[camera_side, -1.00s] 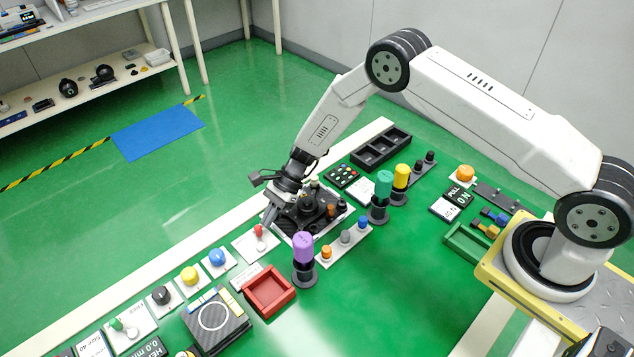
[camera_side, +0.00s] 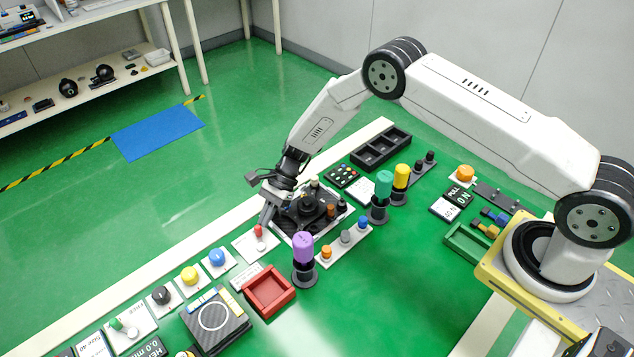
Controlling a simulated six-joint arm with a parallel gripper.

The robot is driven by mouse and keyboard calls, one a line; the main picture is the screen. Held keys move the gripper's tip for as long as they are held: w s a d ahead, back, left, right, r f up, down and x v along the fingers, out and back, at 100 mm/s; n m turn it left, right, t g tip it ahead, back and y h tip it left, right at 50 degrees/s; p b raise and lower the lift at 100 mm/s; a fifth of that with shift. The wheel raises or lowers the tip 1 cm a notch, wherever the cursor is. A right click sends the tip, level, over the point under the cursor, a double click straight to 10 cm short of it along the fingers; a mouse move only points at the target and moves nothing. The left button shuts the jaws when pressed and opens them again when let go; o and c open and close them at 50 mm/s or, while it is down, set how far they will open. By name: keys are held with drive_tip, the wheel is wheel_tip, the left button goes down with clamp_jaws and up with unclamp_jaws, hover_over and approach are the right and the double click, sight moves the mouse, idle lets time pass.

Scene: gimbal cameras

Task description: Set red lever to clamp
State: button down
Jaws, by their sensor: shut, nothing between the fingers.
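The red lever (camera_side: 258,231) is a small red-tipped handle on a white plate (camera_side: 247,249) at the left of the black gimbal fixture. Its label is too small to read. My gripper (camera_side: 265,222) points down beside the red tip, just to its upper right. Its fingers are together with nothing visible between them. I cannot tell whether they touch the lever.
The black fixture (camera_side: 325,208) stands right of my gripper. A purple-topped post (camera_side: 303,248) and a red tray (camera_side: 286,297) are nearby in front. Blue (camera_side: 217,257) and yellow (camera_side: 190,274) knobs line up to the left.

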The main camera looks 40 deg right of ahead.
drive_tip(key=shift+w+a+n+g, duration=0.15)
drive_tip(key=shift+n+g, duration=0.15)
drive_tip(key=shift+n, duration=0.1)
drive_tip(key=shift+w+a+n+g+h, duration=0.3)
drive_tip(key=shift+w+a+n+g, duration=0.1)
drive_tip(key=shift+n+g, duration=0.4)
drive_tip(key=shift+w+a+n+g+h, duration=0.15)
drive_tip(key=shift+a+n+g+h, duration=0.15)
drive_tip(key=shift+n, duration=0.4)
drive_tip(key=shift+w+a+n+g+h, duration=0.2)
drive_tip(key=shift+a+n+g, duration=0.15)
drive_tip(key=shift+n, duration=0.35)
drive_tip(key=shift+w+a, duration=0.2)
drive_tip(key=shift+a, duration=0.7)
drive_tip(key=shift+s+d, duration=0.15)
drive_tip(key=shift+s+d, duration=0.3)
drive_tip(key=shift+s, duration=0.2)
